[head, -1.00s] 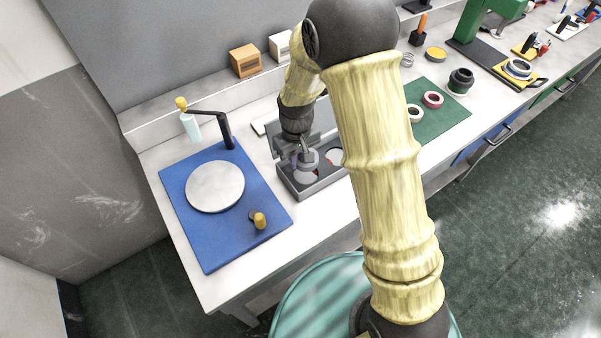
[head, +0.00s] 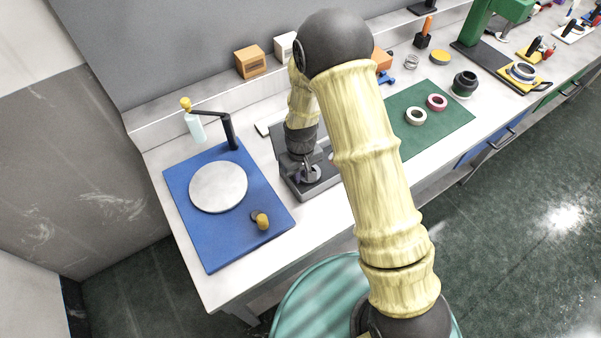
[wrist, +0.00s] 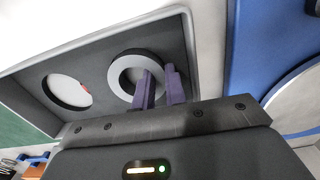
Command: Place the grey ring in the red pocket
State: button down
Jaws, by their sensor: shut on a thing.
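The grey ring (wrist: 121,72) shows in the wrist view, with one of my purple fingers inside its hole and the other outside its wall. My gripper (wrist: 160,88) is shut on the ring's wall. The ring is over the right-hand round pocket of a dark grey tray (wrist: 180,50); I cannot tell how far down it sits. The tray's other pocket (wrist: 66,92) has a pale floor and a small red patch at its edge. The floor colour under the ring is not clear. In the head view my gripper (head: 308,170) is low over the tray (head: 302,197).
A blue board (head: 205,240) with a pale round plate (head: 218,187) and a dark post lies left of the tray. A green mat (head: 445,120) with a white ring (head: 416,117) and a pink ring (head: 437,102) lies to the right. Bare bench shows in front of the tray.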

jog(key=c, duration=1.9)
grip_release()
jog(key=shift+f, duration=0.15)
jog(key=o, duration=0.5)
jog(key=shift+c, duration=0.2)
notch_tip(320, 180, up, 12)
jog(key=b, duration=0.1)
jog(key=shift+r, duration=0.2)
